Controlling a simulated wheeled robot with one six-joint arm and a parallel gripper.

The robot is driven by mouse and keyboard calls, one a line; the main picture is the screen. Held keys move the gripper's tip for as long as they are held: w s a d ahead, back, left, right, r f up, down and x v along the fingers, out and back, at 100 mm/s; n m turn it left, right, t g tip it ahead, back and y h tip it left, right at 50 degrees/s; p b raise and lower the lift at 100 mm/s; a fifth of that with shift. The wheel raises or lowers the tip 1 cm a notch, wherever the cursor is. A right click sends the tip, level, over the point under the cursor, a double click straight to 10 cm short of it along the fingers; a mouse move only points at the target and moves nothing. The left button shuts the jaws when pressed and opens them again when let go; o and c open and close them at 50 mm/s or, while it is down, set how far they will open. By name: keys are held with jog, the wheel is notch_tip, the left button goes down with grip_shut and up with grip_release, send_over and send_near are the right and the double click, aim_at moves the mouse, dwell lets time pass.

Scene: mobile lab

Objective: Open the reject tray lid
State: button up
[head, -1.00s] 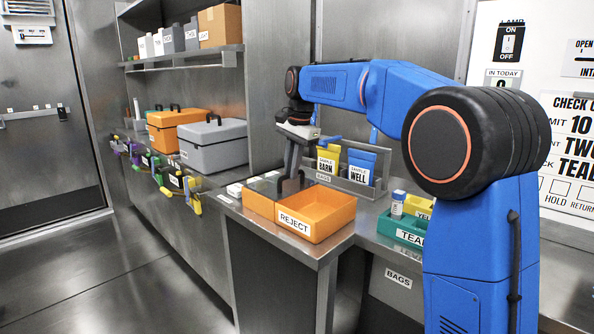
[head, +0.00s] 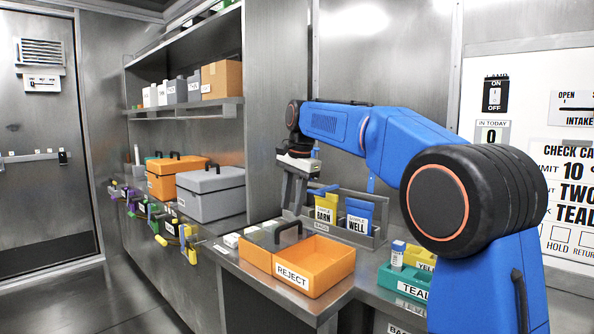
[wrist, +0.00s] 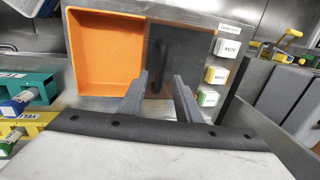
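The orange reject tray (head: 315,278) stands on the steel bench, with its label facing front. Its right part is open and looks empty. A dark lid (head: 265,238) with a black arched handle (head: 288,228) lies over its left part. In the wrist view the open orange part (wrist: 103,50) is at left and the dark lid (wrist: 188,55) at right. My gripper (head: 292,206) hangs just above the handle, pointing down.
A bag rack (head: 345,237) with yellow and blue sample bags stands behind the tray. A teal bin (head: 402,283) is at right. Small white-topped blocks (head: 231,240) sit left of the lid. Grey (head: 211,195) and orange cases stand on the left counter.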

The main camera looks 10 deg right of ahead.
notch_tip(320, 180, up, 12)
jog(key=s+d, duration=0.1)
jog(key=s, duration=0.1)
jog(key=shift+d, duration=0.2)
jog(key=s+d+f+n+t, duration=0.1)
jog(key=s+d+f+n, duration=0.2)
jog(key=s, duration=0.4)
jog(key=s+d+f+n, duration=0.1)
jog(key=s+d+f, duration=0.2)
jog(key=s+f, duration=0.3)
jog(key=s+d+f+n+t, duration=0.1)
jog(key=s+d+f, duration=0.2)
jog(key=s, duration=0.5)
jog(key=s+d+f+n, duration=0.2)
jog(key=s+f+n, duration=0.1)
jog(key=s+f, duration=0.7)
jog(key=s+d+f+n+t+h, duration=0.1)
jog(key=s+d+f+n, duration=0.1)
jog(key=s+f, duration=0.9)
notch_tip(320, 180, down, 3)
jog(key=shift+d+r+n, duration=0.1)
jog(key=shift+d+n, duration=0.05)
jog(key=shift+n, duration=0.25)
